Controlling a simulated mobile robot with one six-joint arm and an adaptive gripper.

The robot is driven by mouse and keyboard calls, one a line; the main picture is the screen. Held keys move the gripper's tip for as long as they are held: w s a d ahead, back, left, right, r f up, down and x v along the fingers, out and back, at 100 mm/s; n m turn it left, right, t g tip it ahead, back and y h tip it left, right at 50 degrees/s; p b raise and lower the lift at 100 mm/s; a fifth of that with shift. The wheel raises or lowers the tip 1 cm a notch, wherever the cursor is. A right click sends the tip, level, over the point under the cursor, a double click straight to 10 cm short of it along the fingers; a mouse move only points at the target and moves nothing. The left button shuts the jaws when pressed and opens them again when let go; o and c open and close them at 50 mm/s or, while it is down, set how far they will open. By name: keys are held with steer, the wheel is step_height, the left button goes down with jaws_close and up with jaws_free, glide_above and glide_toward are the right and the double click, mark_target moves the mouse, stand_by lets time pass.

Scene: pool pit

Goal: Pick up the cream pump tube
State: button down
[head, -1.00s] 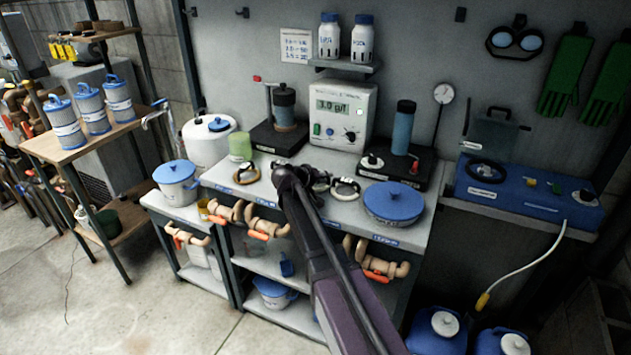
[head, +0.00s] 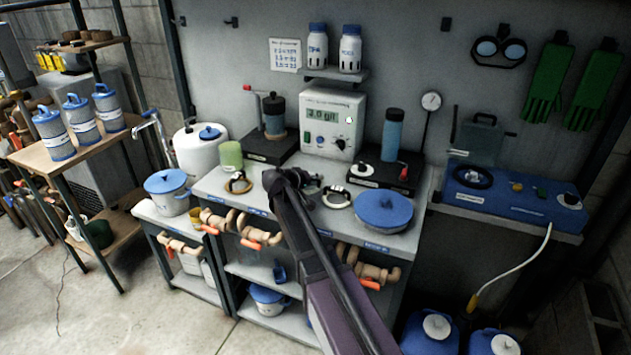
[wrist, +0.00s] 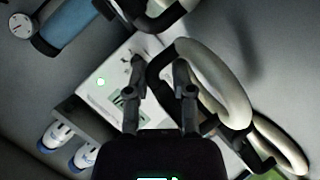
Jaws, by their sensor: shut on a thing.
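In the wrist view a cream tube loop (wrist: 225,85) with a black section is large, beside and beyond the fingers. My gripper (wrist: 160,72) is shut on the tube's black section, which passes between the two fingers. In the head view my gripper (head: 280,180) is above the grey bench top, and its arm hides part of the bench there. A pale loop with a dark part (head: 312,185) shows just right of it, partly hidden. I cannot tell whether the held tube touches the bench.
A second pale ring (head: 338,198) lies to the right and a tan ring (head: 238,185) to the left. A blue-lidded pot (head: 384,209), a green jar (head: 231,155) and a white meter (head: 333,120) stand around. Pipe valves (head: 255,232) stick out at the bench front.

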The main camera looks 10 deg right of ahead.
steer(key=shift+r+p, duration=0.4)
steer(key=shift+r, duration=0.3)
steer(key=s, duration=1)
steer(key=s+r+p, duration=0.1)
steer(key=s, duration=0.5)
steer(key=shift+a+r, duration=0.1)
steer(key=shift+a, duration=0.3)
steer(key=d+r+p, duration=0.1)
steer(key=d, duration=0.3)
steer(key=d+p, duration=0.1)
steer(key=d, duration=0.3)
steer(key=d+r+p, duration=0.1)
steer(key=d, duration=0.3)
steer(key=shift+w+d+r, duration=0.1)
steer(key=shift+d+r, duration=0.2)
steer(key=shift+r, duration=0.05)
steer(key=s+d+r+p, duration=0.2)
steer(key=s+d, duration=0.1)
steer(key=d, duration=0.7)
steer(key=s+d+r+p, duration=0.2)
steer(key=s+d, duration=0.2)
steer(key=d, duration=0.6)
steer(key=s+d+r+p, duration=0.2)
steer(key=s+d+r, duration=0.1)
steer(key=d, duration=0.7)
steer(key=shift+s+d+n, duration=0.3)
steer(key=shift+s+n, duration=0.1)
steer(key=shift+s, duration=0.3)
